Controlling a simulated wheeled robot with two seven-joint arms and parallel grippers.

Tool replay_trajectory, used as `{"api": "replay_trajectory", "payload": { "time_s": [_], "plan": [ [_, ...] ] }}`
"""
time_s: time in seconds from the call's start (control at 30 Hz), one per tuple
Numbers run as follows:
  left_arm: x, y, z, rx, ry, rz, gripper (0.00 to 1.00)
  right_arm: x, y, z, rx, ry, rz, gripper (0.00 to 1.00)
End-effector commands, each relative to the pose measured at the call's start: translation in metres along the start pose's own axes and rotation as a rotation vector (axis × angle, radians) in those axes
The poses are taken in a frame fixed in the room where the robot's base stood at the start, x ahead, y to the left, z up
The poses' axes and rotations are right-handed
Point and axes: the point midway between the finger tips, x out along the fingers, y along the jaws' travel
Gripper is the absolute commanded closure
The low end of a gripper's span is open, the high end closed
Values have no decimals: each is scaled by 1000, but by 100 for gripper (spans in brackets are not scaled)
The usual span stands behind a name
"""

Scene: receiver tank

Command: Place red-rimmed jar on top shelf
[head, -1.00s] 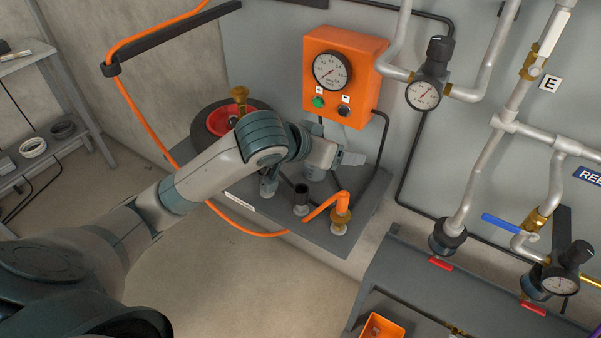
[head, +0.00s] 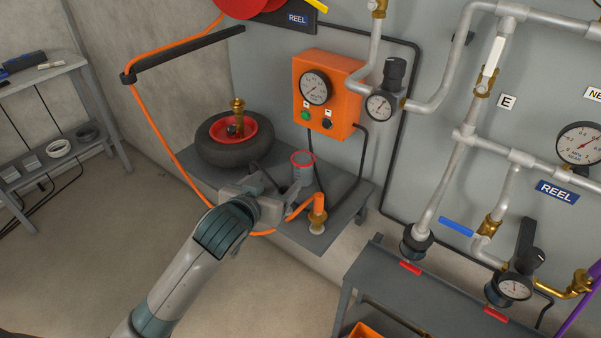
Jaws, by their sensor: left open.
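The red-rimmed jar (head: 302,168) is a grey cylinder with a red ring at its top. It stands upright on the grey bench (head: 270,225) below the orange gauge box. My left gripper (head: 272,188) is open, just in front and to the left of the jar. No gap between the fingers and the jar can be judged clearly; the jar is not held. The rack at the far left has a top shelf (head: 22,92) with a few dark and light items on it. My right gripper is not in view.
A black wheel with a red hub (head: 234,150) and brass fitting lies on the bench, left of the jar. An orange hose (head: 170,150) hangs at the left. The gauge box (head: 330,95) is behind.

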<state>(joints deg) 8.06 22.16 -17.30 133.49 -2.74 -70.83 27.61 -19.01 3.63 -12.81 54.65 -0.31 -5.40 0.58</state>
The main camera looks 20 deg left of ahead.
Motion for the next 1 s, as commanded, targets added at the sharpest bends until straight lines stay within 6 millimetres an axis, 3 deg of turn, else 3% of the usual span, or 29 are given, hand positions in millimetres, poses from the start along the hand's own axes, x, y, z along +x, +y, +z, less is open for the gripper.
{"api": "replay_trajectory", "payload": {
  "time_s": [0.27,0.8,1.0],
  "plan": [
    [14,0,-1,0,-1,0,29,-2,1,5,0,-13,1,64],
    [99,1,-1,0,-1,0,29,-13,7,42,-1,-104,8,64],
    [119,1,0,-1,-1,1,29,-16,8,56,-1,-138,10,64]
  ]
}}
